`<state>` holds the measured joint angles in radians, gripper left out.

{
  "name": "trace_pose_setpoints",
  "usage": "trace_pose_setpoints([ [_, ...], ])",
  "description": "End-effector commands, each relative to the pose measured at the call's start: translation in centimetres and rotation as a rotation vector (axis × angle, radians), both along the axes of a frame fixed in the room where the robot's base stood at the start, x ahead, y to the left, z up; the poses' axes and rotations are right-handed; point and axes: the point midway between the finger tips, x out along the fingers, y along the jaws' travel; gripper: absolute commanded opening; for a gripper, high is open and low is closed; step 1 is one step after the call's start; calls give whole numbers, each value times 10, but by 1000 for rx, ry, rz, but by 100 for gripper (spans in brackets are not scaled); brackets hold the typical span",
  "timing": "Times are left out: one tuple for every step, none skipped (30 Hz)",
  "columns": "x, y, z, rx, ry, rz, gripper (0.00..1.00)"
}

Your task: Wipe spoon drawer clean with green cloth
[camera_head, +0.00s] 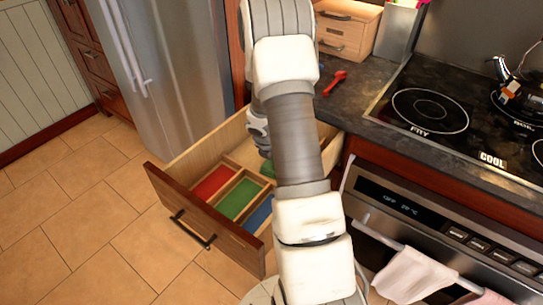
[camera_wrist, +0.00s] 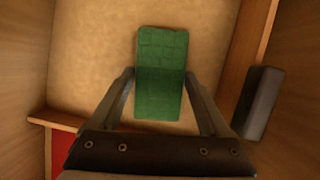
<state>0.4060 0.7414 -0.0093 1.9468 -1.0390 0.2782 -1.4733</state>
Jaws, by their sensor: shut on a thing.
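The wooden drawer (camera_head: 172,172) is pulled open below the counter. The green cloth (camera_wrist: 160,78) is a folded rectangle between the two fingers of my gripper (camera_wrist: 160,74), which is shut on it. It is over the bare back part of the drawer floor (camera_wrist: 85,62); I cannot tell whether it touches. In the head view a bit of the cloth (camera_head: 267,168) shows beside my arm, which hides most of my gripper. A red spoon (camera_head: 335,81) lies on the counter beyond the drawer.
The front of the drawer has red (camera_head: 214,182), green (camera_head: 239,198) and blue (camera_head: 261,214) sections. A dark grey block (camera_wrist: 258,102) is near the drawer's wall in the wrist view. The oven (camera_head: 440,235) stands right of the drawer, the fridge (camera_head: 180,75) behind it. Floor is clear at left.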

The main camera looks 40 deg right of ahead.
Motion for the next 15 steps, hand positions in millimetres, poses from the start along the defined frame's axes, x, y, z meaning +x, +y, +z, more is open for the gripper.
trace_pose_setpoints([
  [-2, -1, 0, 0, 0, -1, 36],
  [-2, -1, 0, 0, 0, -1, 36],
  [-1, 0, 0, 0, 1, 0, 36],
  [0, 0, 0, 0, 1, 0, 36],
  [1, 0, 1, 0, 0, 0, 36],
  [3, 1, 1, 1, 1, 1, 36],
  [4, 2, 1, 1, 1, 1, 36],
  [6, 2, 1, 1, 1, 1, 36],
  [9, 3, 1, 0, 0, 1, 36],
  [11, 4, 1, 0, 0, 1, 36],
  [13, 5, 1, 0, 0, 1, 36],
  [15, 6, 1, 1, 1, 1, 36],
  [17, 6, 0, 1, 1, 1, 36],
  [18, 7, 0, 1, 0, 0, 36],
  [20, 7, 0, 0, -1, 0, 36],
])
